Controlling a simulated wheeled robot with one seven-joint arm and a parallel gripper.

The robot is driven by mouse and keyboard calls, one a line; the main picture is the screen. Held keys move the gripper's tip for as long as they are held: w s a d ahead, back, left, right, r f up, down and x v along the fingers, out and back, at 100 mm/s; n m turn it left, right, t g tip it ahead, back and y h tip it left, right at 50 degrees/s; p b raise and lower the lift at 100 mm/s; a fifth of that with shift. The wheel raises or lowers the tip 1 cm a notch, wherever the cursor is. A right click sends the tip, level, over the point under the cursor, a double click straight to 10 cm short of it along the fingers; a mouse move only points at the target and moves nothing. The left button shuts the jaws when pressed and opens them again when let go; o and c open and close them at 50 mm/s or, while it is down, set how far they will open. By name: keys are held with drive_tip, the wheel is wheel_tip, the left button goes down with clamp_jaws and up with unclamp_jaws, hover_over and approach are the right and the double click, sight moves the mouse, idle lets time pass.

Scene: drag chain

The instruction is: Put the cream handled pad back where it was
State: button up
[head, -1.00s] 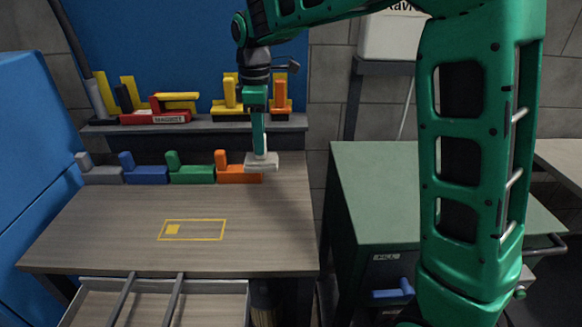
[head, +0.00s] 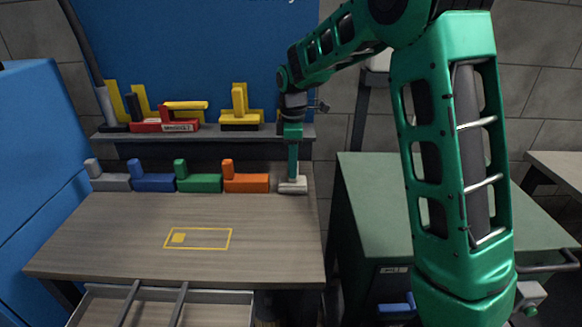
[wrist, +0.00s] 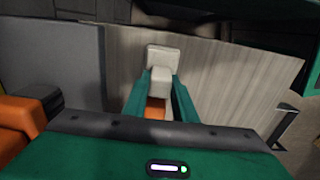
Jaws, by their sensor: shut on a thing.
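The cream handled pad (head: 293,186) is at the right end of the row of pads along the back of the wooden table (head: 120,235). My gripper (head: 293,176) is above it and shut on its handle. In the wrist view the cream pad (wrist: 163,58) shows between the two green fingers (wrist: 160,95). It looks upright and at or very near the table top; I cannot tell whether it touches. The orange pad (head: 246,183) is just to its left, with a small gap.
Green (head: 198,182), blue (head: 151,181) and grey (head: 108,181) handled pads continue the row leftward. A shelf (head: 200,133) with yellow and red items stands behind. A yellow outlined rectangle (head: 198,239) marks the clear table middle. A green cabinet (head: 375,200) stands right.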

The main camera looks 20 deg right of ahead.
drive_tip(key=shift+f, duration=0.2)
drive_tip(key=o, duration=1)
wheel_tip(320, 180, up, 12)
